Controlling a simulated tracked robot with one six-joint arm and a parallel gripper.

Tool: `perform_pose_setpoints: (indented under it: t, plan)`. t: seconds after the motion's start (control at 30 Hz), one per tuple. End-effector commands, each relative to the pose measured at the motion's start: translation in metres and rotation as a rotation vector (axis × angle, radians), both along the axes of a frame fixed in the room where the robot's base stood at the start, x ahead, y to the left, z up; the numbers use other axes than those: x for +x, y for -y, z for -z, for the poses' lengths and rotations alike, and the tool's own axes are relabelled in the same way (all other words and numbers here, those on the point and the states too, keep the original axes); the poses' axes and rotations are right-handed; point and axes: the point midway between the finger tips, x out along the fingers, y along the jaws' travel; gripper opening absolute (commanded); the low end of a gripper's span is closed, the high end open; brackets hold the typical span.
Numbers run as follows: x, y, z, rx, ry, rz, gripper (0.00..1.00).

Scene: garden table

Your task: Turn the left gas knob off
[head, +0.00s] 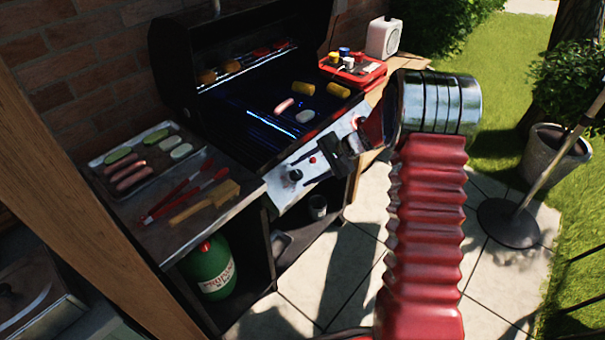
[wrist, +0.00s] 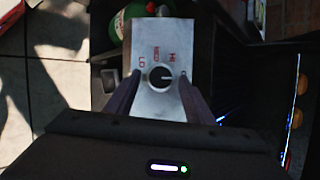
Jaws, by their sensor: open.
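The left gas knob (head: 295,175) is a dark round knob on the silver front panel (wrist: 158,35) of the grill. In the wrist view the knob (wrist: 160,77) sits between my two fingers, its white pointer line turned to the right of the picture. Red marks are printed on the panel around its upper side. My gripper (head: 318,168) is open in front of the panel, just right of the knob in the head view. The wrist view shows a finger on each side of the knob (wrist: 160,90), with gaps showing.
Blue flames (head: 270,127) burn inside the open grill (head: 240,100), with food on its grate. The left side shelf holds a food tray (head: 140,158), red tongs (head: 185,190) and a brush (head: 205,200). A green gas bottle (head: 212,270) stands below. A red tray (head: 352,70) is at right.

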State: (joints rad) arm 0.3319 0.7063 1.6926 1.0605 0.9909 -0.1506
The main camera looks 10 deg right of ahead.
Motion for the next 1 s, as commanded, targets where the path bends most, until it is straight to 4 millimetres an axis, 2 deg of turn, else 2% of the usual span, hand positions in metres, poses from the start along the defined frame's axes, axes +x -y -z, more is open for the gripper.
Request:
perform_pose_setpoints:
  t: [0.6, 0.8, 1.0]
  plan:
    - [-0.032, 0.071, -0.068, -0.003, -0.001, 0.004, 0.49]
    - [-0.038, 0.082, -0.080, -0.002, -0.001, 0.003, 0.49]
    - [-0.039, 0.083, -0.081, -0.001, -0.002, 0.001, 0.49]
